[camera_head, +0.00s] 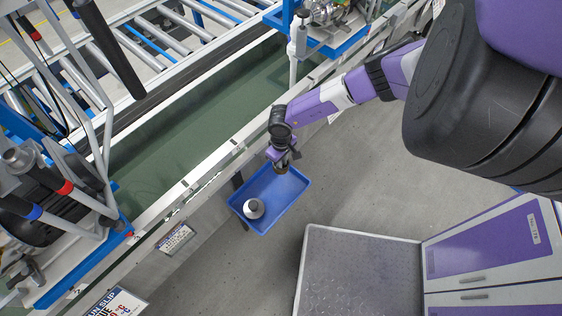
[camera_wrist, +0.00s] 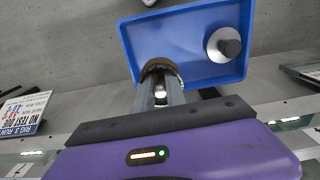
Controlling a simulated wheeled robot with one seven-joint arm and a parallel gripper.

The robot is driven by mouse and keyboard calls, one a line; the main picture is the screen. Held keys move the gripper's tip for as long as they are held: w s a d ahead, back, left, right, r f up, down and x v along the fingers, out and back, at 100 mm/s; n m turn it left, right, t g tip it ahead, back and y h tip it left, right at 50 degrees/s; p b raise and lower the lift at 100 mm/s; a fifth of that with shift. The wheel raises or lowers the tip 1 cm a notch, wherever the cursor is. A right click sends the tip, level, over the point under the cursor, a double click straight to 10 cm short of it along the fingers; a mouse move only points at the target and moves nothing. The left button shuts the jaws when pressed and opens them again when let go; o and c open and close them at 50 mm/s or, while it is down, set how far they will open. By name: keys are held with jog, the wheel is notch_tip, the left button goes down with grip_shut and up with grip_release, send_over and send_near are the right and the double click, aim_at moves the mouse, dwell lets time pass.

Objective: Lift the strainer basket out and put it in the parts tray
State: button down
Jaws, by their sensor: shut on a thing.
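The blue parts tray (camera_head: 288,195) sits beside the conveyor's edge, and it fills the top middle of the wrist view (camera_wrist: 172,38). My gripper (camera_head: 281,157) is over the tray's far end, pointing down. In the wrist view my gripper (camera_wrist: 164,92) is shut on a round, dark brown-rimmed piece (camera_wrist: 151,67), which looks like the strainer basket. The held piece overlaps the tray's near edge in the wrist view. Its lower end and its height above the tray floor are hard to tell.
A green conveyor (camera_head: 190,125) with a pale rail runs alongside the tray. A pump station (camera_head: 335,20) stands on a blue base at the top, and another stand (camera_head: 75,235) is at lower left. Grey floor (camera_head: 345,190) is clear right of the tray.

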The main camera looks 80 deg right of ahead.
jog(key=shift+f+b, duration=6.7)
jog(key=shift+f, duration=0.5)
jog(key=c, duration=1.6)
grip_release()
jog(key=shift+c, duration=0.2)
notch_tip(320, 180, up, 8)
jog(key=p, duration=0.7)
jog(key=shift+f+p, duration=0.25)
jog(key=shift+p, duration=0.1)
